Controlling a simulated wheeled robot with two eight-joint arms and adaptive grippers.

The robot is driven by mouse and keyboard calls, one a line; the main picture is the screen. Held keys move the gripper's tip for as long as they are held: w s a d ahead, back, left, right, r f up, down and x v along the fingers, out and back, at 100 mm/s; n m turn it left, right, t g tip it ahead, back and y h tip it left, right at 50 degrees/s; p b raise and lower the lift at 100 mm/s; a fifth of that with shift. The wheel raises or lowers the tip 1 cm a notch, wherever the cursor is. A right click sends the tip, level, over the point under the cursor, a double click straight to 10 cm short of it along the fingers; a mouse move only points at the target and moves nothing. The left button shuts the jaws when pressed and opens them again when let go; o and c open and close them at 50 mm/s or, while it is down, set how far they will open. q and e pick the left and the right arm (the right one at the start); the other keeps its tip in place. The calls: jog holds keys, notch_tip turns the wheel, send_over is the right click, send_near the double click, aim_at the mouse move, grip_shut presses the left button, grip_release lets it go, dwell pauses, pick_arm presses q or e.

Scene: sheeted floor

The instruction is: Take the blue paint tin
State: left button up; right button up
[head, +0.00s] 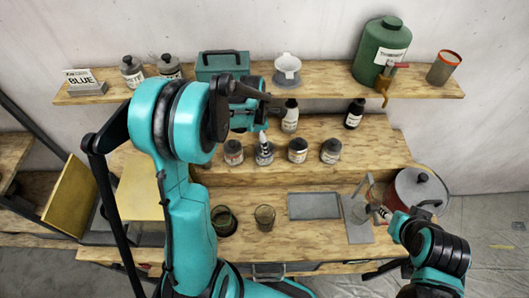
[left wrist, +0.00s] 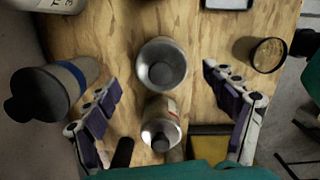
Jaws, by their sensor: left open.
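In the left wrist view a dark-capped grey container with a blue band (left wrist: 72,82) stands outside the left finger; it is the only one showing blue, and I cannot tell surely that it is the blue paint tin. My left gripper (left wrist: 165,95) is open and empty, its purple-padded fingers on either side of a grey round-topped container (left wrist: 162,65) and a labelled capped one (left wrist: 161,106). In the head view my left arm reaches over the row of jars on the raised step, hiding part of it.
A card reading BLUE (head: 82,80), a teal box (head: 222,64) and a green canister (head: 381,50) are on the upper shelf. Jars such as this one (head: 331,151) line the step. Glasses (head: 264,217) and a grey tray (head: 314,206) are on the bench.

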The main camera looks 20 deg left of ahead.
pick_arm(q)
jog(key=f, duration=0.4)
jog(key=shift+d+f, duration=0.1)
jog(key=shift+d, duration=0.2)
grip_shut()
jog(key=shift+w, duration=0.1)
